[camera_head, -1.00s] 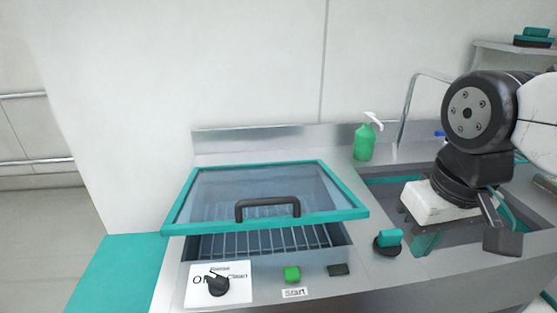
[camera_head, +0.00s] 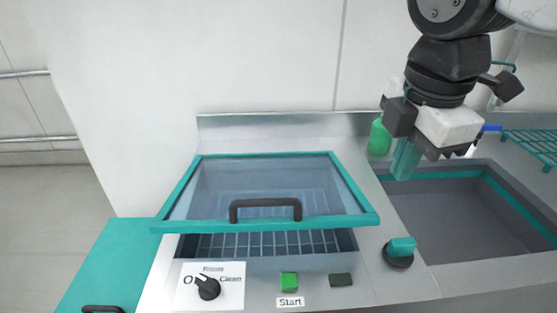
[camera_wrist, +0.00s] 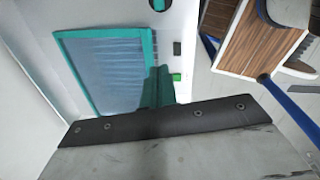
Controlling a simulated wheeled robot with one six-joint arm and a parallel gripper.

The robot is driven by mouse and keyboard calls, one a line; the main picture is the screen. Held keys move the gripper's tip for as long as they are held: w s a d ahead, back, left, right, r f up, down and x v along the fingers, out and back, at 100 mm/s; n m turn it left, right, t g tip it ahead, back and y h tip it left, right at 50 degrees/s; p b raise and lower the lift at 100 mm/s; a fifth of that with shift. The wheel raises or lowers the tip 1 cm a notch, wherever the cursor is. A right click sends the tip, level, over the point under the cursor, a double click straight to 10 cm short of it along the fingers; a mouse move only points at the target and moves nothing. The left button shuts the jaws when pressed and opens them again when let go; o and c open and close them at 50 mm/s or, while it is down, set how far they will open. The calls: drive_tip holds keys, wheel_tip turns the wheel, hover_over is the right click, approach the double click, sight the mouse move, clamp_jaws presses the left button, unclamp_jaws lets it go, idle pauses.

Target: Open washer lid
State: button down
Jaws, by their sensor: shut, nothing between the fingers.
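The washer lid (camera_head: 265,182) is a glass panel in a teal frame with a dark bar handle (camera_head: 265,205). Its front edge stands raised above the washer (camera_head: 355,295), and the wire rack (camera_head: 265,244) shows through the gap beneath. The lid also shows in the wrist view (camera_wrist: 100,70). My gripper (camera_head: 404,162) points down, shut and empty, to the right of the lid, above the counter between lid and sink. It is apart from the lid and handle. In the wrist view its teal fingers (camera_wrist: 158,88) are together and cover part of the lid's edge.
A dial (camera_head: 208,288), green start button (camera_head: 289,281) and teal-topped knob (camera_head: 400,250) are on the front panel. A green bottle (camera_head: 380,138) stands behind my gripper. The sink (camera_head: 470,215) is at right, a wall behind. A wooden-topped table (camera_wrist: 260,40) shows in the wrist view.

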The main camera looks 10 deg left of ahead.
drive_tip(key=a+r+n, duration=0.2)
drive_tip(key=a+n, duration=0.6)
drive_tip(key=a, duration=0.2)
drive_tip(key=n, duration=0.8)
hover_over(268, 200)
drive_tip(key=shift+t+y, duration=0.3)
drive_tip(key=x, duration=0.2)
drive_tip(key=s+x, duration=0.1)
drive_tip(key=x, duration=0.4)
drive_tip(key=shift+s+d+f, duration=0.2)
drive_tip(key=shift+s+f, duration=0.05)
drive_tip(key=shift+f, duration=0.35)
drive_tip(key=shift+w+a+r, duration=0.1)
drive_tip(key=shift+w+r, duration=0.3)
drive_tip(key=shift+w, duration=0.15)
drive_tip(key=shift+w+a+r, duration=0.1)
drive_tip(key=shift+w+r, duration=0.05)
drive_tip(key=shift+r, duration=0.2)
drive_tip(key=shift+w+r, duration=0.2)
drive_tip(key=shift+r, duration=0.05)
